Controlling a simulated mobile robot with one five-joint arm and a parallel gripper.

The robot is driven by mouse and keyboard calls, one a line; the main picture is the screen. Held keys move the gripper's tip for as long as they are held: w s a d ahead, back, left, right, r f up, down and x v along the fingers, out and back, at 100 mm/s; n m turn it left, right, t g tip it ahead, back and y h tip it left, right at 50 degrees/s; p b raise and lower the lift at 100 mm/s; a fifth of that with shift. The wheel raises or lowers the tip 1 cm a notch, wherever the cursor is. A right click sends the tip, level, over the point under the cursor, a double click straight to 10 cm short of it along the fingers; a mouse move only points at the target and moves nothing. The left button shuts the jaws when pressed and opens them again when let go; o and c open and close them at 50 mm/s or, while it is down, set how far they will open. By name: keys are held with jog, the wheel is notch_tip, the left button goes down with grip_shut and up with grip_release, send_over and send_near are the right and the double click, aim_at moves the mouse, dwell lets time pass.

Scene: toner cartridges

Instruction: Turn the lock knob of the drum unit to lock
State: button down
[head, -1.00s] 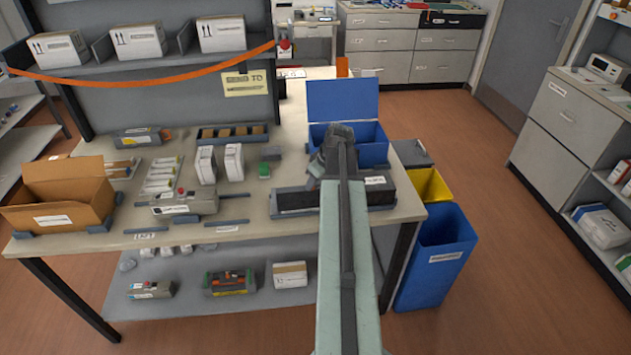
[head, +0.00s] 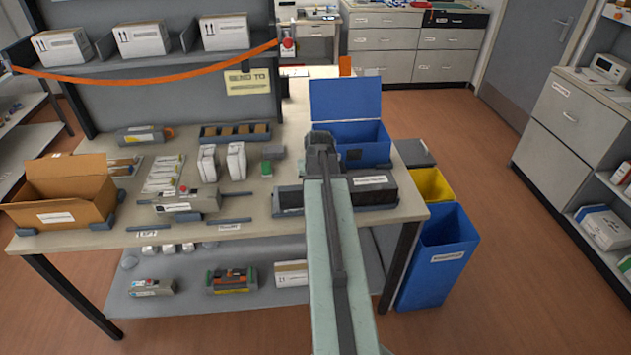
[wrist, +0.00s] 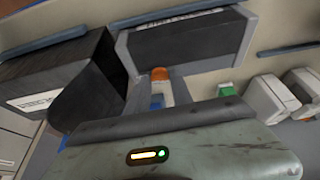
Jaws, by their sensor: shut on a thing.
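My gripper (head: 322,152) is over the table, at the back side of a dark grey unit with grey ends. In the wrist view this unit (wrist: 190,40) lies just beyond my fingertips, and I take it for the drum unit. An orange knob (wrist: 160,73) sits at its near edge, between the tips of my gripper (wrist: 160,82). The fingers are shut on the knob. A blue and white piece (wrist: 157,101) shows lower between the fingers. In the head view my arm hides the knob and part of the unit; its left part (head: 288,201) shows.
A black box with a white label (head: 372,190) stands close right of my gripper. Behind it is an open blue bin (head: 362,148). Rails lie on the table's front edge.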

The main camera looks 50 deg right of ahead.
jog(key=shift+m, duration=0.3)
jog(key=c, duration=1.1)
grip_release()
jog(key=p+v, duration=0.7)
jog(key=shift+a+r, duration=0.15)
jog(key=shift+r, duration=0.2)
